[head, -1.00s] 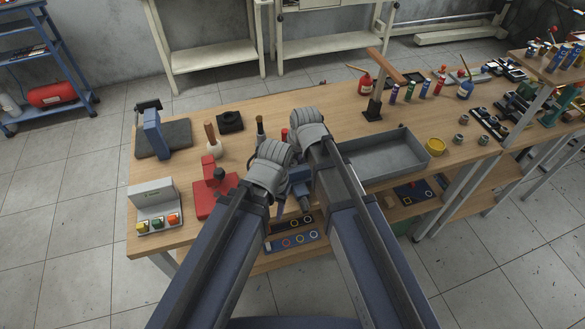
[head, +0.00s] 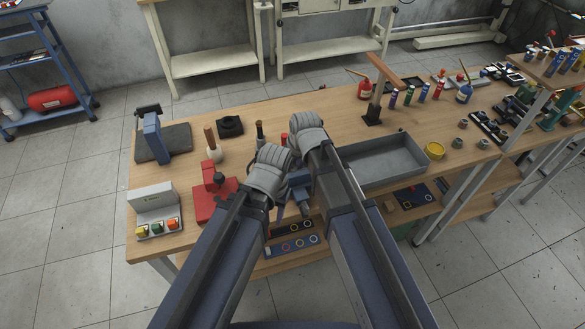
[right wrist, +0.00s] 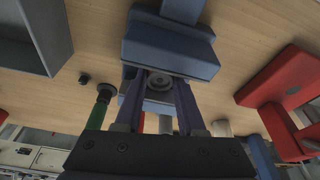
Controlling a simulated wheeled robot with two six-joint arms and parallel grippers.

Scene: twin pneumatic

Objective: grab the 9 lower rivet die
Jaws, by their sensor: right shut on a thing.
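My right gripper (right wrist: 159,84) is shut on a small grey round piece (right wrist: 159,79), seen between its two fingertips in the right wrist view. The piece looks like a rivet die; no number can be read on it. It is close in front of a blue block (right wrist: 170,50), and I cannot tell whether they touch. In the head view the wrist housings hide the right fingertips and the piece. My left arm (head: 235,225) comes in from the left beside the right arm; its wrist (head: 268,172) shows, but its jaws are hidden.
A red press (head: 211,195) and a box with coloured buttons (head: 156,212) stand left of my arms. A grey tray (head: 380,162) lies to the right. A wooden-handled tool (head: 212,143) stands behind the red press. Small rings lie on a lower board (head: 296,244).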

